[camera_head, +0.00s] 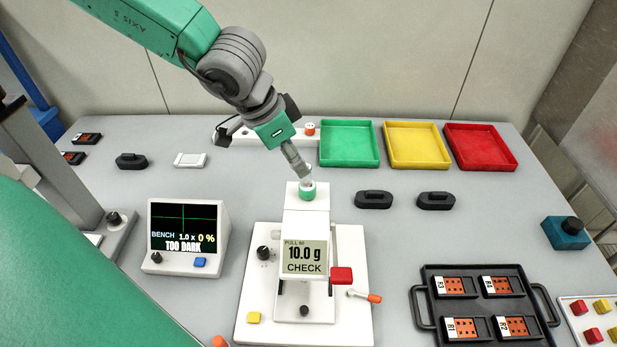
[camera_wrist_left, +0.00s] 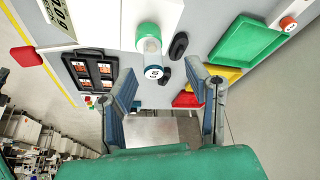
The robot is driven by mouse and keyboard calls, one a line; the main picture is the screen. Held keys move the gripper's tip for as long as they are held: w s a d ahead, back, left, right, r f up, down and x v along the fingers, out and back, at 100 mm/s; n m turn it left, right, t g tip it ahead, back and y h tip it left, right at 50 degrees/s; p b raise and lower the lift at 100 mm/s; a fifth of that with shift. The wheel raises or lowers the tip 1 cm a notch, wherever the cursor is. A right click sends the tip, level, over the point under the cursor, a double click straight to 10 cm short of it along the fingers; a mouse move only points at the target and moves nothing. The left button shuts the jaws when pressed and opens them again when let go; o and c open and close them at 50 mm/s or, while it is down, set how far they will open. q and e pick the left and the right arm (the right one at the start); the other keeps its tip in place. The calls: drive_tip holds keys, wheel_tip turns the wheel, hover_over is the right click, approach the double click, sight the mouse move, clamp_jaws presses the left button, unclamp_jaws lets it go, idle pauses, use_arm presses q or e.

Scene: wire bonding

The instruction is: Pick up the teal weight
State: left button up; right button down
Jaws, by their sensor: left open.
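The teal weight (camera_head: 307,191) stands upright on top of the white pull tester (camera_head: 306,229), whose display reads 10.0 g CHECK. It has a teal band and a paler top. My left gripper (camera_head: 303,174) is directly above it, fingers pointing down close to its top and partly covering it. In the left wrist view the weight (camera_wrist_left: 149,33) shows beyond the open fingers of the left gripper (camera_wrist_left: 163,77), its labelled top lying between the fingertips. I cannot tell whether a finger touches it. My right gripper is not in view.
A white rack (camera_head: 265,138) with an orange-topped weight (camera_head: 310,128) stands behind. Green (camera_head: 349,143), yellow (camera_head: 416,145) and red (camera_head: 480,147) trays are at the back right. Black parts (camera_head: 373,200) lie right of the tester. A monitor (camera_head: 185,237) reading TOO DARK stands left.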

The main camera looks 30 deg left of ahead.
use_arm(q)
drive_tip(key=b+x, duration=0.2)
drive_tip(key=x, duration=0.2)
drive_tip(key=shift+d+f, duration=0.2)
drive_tip(key=shift+f, duration=0.05)
drive_tip(key=shift+w+d+f, duration=0.1)
drive_tip(key=shift+d, duration=0.3)
drive_tip(key=shift+r, duration=0.2)
drive_tip(key=c, duration=0.8)
drive_tip(key=shift+a, duration=0.35)
drive_tip(key=shift+c, duration=0.5)
